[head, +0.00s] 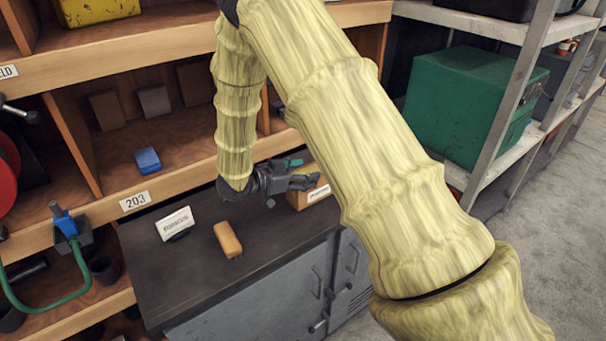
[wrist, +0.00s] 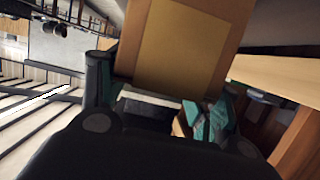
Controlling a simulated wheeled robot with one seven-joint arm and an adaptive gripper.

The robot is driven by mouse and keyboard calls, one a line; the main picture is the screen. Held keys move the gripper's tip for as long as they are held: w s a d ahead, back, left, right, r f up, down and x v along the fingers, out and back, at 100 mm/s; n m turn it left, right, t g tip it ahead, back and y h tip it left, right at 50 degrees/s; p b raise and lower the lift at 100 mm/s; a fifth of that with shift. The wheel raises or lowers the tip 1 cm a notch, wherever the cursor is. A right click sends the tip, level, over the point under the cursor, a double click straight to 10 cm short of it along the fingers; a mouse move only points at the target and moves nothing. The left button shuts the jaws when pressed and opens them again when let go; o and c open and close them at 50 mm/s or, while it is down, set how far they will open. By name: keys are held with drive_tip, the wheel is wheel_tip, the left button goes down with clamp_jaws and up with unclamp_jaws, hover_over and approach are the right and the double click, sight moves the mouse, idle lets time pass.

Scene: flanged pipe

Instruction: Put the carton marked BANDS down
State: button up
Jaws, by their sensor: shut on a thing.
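My gripper (head: 300,180) is at the right part of the dark bench top, its fingers shut on a brown carton (head: 310,197). The carton has a white label on its front, too small to read here. My gripper hides part of the carton, and I cannot tell whether its bottom touches the bench. In the wrist view the carton (wrist: 180,50) fills the upper middle, with a tan panel on its near face, at the fingers (wrist: 160,105). A teal part shows at the right finger.
On the dark bench top (head: 190,285) stand a white lettered box (head: 176,223) and an orange-brown block (head: 228,240). Wooden shelving with a blue block (head: 148,160) rises behind. A green case (head: 470,105) sits on a metal rack at right. The bench front is clear.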

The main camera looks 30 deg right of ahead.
drive_tip(key=shift+f, duration=0.65)
drive_tip(key=shift+f, duration=0.1)
drive_tip(key=o, duration=1.7)
drive_tip(key=shift+a, duration=0.35)
drive_tip(key=b+v, duration=0.4)
drive_tip(key=v, duration=0.7)
drive_tip(key=shift+a+r, duration=0.15)
drive_tip(key=shift+r, duration=0.1)
